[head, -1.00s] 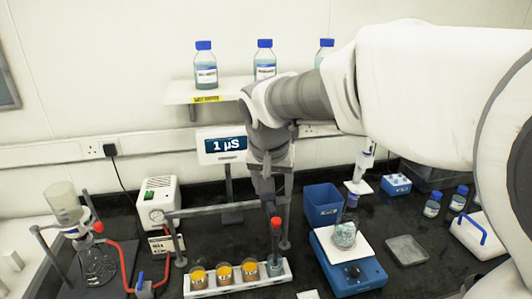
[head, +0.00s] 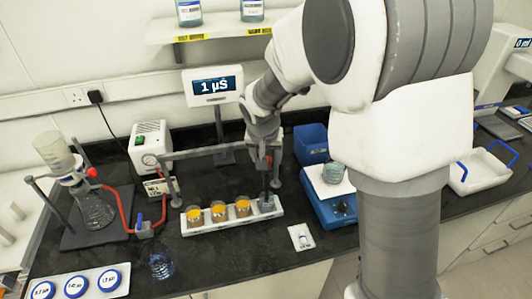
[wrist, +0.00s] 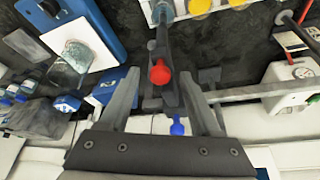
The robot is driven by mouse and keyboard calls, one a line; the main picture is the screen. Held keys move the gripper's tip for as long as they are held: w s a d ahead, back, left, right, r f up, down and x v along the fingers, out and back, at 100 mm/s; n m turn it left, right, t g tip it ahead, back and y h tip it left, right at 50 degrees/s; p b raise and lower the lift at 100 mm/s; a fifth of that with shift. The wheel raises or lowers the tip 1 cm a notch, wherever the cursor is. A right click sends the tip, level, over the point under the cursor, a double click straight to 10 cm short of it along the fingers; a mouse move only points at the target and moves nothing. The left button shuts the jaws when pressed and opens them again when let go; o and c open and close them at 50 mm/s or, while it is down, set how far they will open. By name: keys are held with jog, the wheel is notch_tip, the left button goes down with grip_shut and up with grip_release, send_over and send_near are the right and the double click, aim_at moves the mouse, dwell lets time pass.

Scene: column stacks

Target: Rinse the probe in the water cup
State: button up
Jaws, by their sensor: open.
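The probe (head: 267,176) has a red cap and a dark shaft. It stands roughly upright, with its lower end at the water cup (head: 267,203), the rightmost vessel in the white rack (head: 232,221). In the wrist view the red cap of the probe (wrist: 160,73) shows between my fingers, and the shaft runs up to the cup (wrist: 162,12). My gripper (head: 265,158) is open around the upper part of the probe, one finger on each side with gaps. Whether the tip is under water is too small to tell.
Several amber-filled cups (head: 219,212) fill the rest of the rack. A grey frame (head: 200,152) spans behind it. A blue stirrer (head: 328,208) with a beaker (head: 334,173) stands to the right. A meter (head: 213,86) reads 1 µS. A small white card (head: 301,237) lies in front.

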grip_shut()
dwell(0.3)
dwell(1.1)
